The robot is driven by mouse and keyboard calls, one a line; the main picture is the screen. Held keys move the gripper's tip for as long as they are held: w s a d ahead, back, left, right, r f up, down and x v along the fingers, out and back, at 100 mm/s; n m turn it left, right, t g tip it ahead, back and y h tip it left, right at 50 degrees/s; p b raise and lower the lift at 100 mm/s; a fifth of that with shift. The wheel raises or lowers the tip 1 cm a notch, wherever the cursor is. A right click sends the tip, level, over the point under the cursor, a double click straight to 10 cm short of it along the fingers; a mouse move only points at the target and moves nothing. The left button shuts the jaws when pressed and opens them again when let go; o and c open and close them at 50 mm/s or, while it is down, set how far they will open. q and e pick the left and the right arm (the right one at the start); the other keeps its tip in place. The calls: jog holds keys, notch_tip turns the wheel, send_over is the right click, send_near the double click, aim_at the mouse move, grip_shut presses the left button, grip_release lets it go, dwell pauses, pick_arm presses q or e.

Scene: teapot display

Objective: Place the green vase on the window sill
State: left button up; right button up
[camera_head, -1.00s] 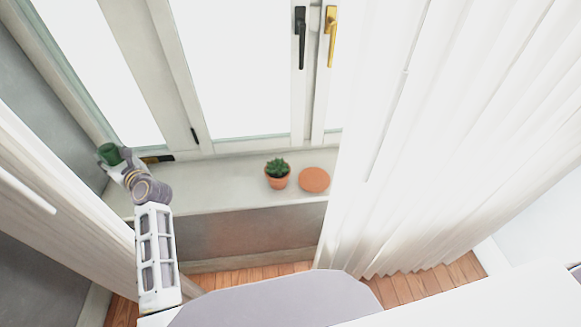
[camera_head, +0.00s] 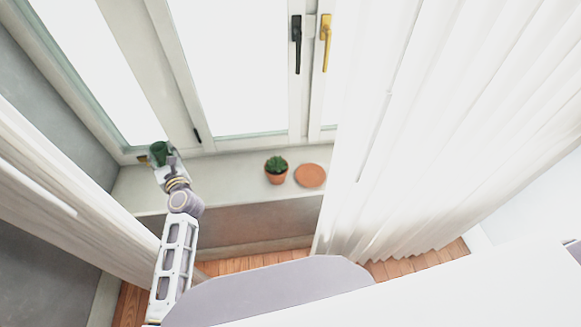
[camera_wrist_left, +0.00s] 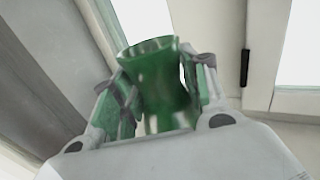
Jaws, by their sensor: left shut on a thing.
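The green vase (camera_head: 158,152) is at the left end of the window sill (camera_head: 226,174) in the head view, at the far end of my left arm. My left gripper (camera_head: 168,161) is shut on it. In the left wrist view the vase (camera_wrist_left: 158,82) stands between the two fingers of the left gripper (camera_wrist_left: 160,88), its flared rim towards the window and a little tilted in the picture. The fingers hide parts of its sides. I cannot tell whether its base touches the sill. My right gripper is not in view.
A potted succulent (camera_head: 276,170) and a terracotta saucer (camera_head: 310,175) stand on the right part of the sill. White curtains hang at the left (camera_head: 75,185) and right (camera_head: 430,130). The sill between the arm and the pot is bare. The window frame rises behind.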

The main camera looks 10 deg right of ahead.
pick_arm(q)
jog(key=d+m+t+h, duration=0.1)
jog(key=d+m+h, duration=0.4)
jog(key=d, duration=1.1)
jog(key=shift+s+r+h, duration=0.25)
jog(key=shift+s+h, duration=0.1)
jog(key=shift+h, duration=1.45)
jog(key=shift+m, duration=0.3)
notch_tip(320, 180, down, 6)
jog(key=b, duration=0.3)
jog(key=shift+f, duration=0.15)
jog(key=shift+f+b, duration=0.1)
jog(key=shift+b, duration=0.2)
jog(key=shift+f+b, duration=1.2)
jog(key=shift+f, duration=0.6)
jog(key=shift+f, duration=0.15)
